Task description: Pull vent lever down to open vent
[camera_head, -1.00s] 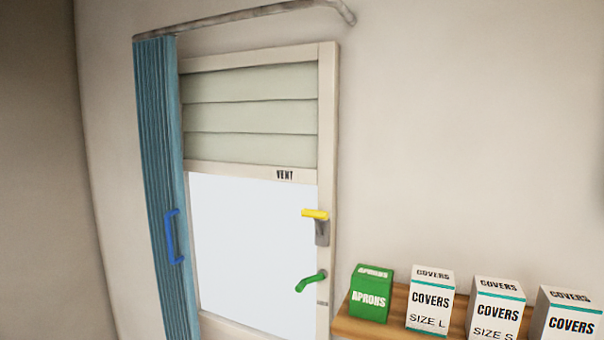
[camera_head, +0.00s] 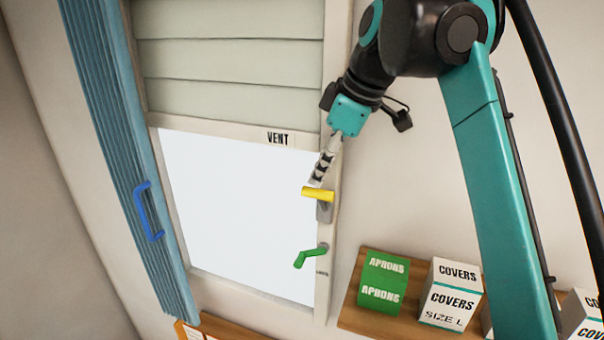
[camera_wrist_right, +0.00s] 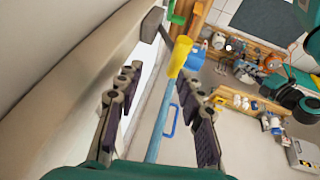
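The vent lever has a yellow grip (camera_head: 318,194) on a grey mount (camera_head: 324,212), on the right frame of the window. The grip lies roughly level, pointing left. The vent's pale slats (camera_head: 230,60) lie flat above the VENT label (camera_head: 277,139). My right gripper (camera_head: 319,178) is just above the yellow grip in the head view. In the right wrist view my right gripper (camera_wrist_right: 157,95) is open, its fingers apart, with the yellow grip (camera_wrist_right: 180,55) ahead between and beyond them. I cannot tell whether they touch. My left gripper is not in view.
A green crank handle (camera_head: 311,256) sits below the lever. A blue folding curtain (camera_head: 105,120) with a blue handle (camera_head: 147,212) is at left. A wooden shelf (camera_head: 350,310) holds a green APRONS box (camera_head: 382,282) and COVERS boxes (camera_head: 450,290) at lower right.

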